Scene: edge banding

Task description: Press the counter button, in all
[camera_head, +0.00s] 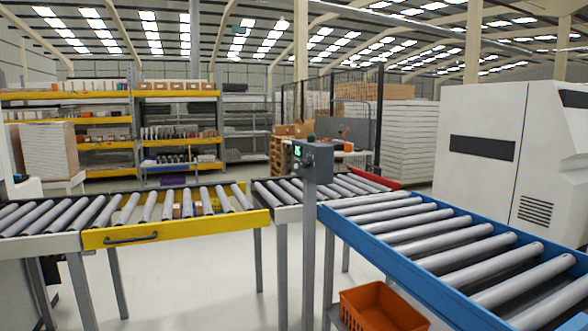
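A dark grey counter box (317,162) stands on top of a grey upright post (309,250) in the middle of the head view. A small green lit display (297,150) is on its left face; its digits are too small to read surely. I cannot clearly make out the button on the box. My gripper is not in view, so its distance to the box and its state are not shown.
A blue-framed roller conveyor (395,270) lies right of the post, with an orange crate (380,308) low beneath it. A yellow-framed roller section (180,232) lies left. A white machine (487,125) stands right. Shelves fill the back.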

